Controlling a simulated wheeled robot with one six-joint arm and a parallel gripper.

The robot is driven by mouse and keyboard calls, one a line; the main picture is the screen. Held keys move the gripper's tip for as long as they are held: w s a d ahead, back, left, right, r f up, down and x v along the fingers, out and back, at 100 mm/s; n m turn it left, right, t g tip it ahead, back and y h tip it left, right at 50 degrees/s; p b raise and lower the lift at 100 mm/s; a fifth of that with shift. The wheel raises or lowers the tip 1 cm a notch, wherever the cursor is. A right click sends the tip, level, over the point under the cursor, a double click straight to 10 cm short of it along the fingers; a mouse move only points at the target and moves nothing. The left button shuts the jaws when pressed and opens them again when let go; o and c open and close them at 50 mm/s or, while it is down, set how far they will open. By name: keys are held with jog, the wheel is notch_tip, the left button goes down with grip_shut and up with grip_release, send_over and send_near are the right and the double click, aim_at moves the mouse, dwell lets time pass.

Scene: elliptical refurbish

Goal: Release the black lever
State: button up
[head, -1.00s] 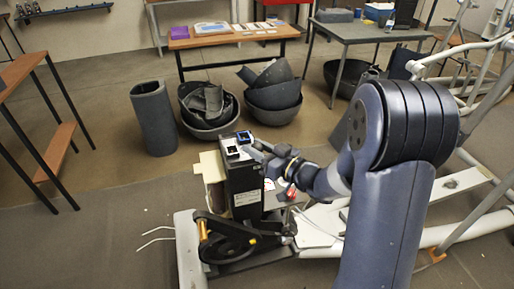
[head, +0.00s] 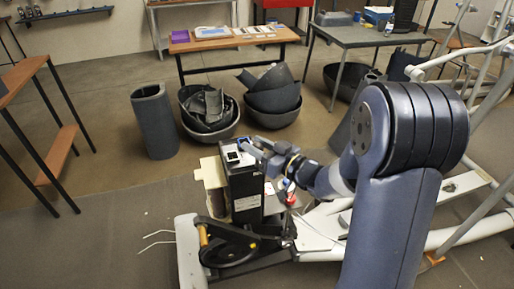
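A tall black box-shaped unit (head: 244,186) with a white label stands upright on the white machine frame. My gripper (head: 246,149) is at the top of this unit, reaching in from the right. The fingers are small and partly hidden by the wrist, so I cannot tell whether they are open or whether they touch anything. A white piece (head: 233,156) lies on top of the unit beside the fingers. I cannot make out the black lever for certain. A black arm with a pulley wheel (head: 232,243) sits below the unit.
The white frame (head: 320,226) runs to the right under my arm. Dark bins with scraps (head: 208,130) and stacked bowls (head: 273,117) stand behind. A wooden-topped table (head: 190,47) is at the back, a shelf rack (head: 40,75) at the left. Floor at front left is mostly clear.

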jog(key=shift+o, duration=1.4)
jog(key=shift+f, duration=0.1)
jog(key=shift+s, duration=0.1)
jog(key=v, duration=1)
jog(key=shift+s+d+b, duration=0.25)
jog(key=shift+d+b, duration=0.05)
jog(key=shift+b, duration=0.15)
jog(key=shift+a, duration=0.1)
jog(key=p+x, duration=0.1)
jog(key=x, duration=1)
jog(key=shift+f+b, duration=0.65)
jog(key=shift+f, duration=0.75)
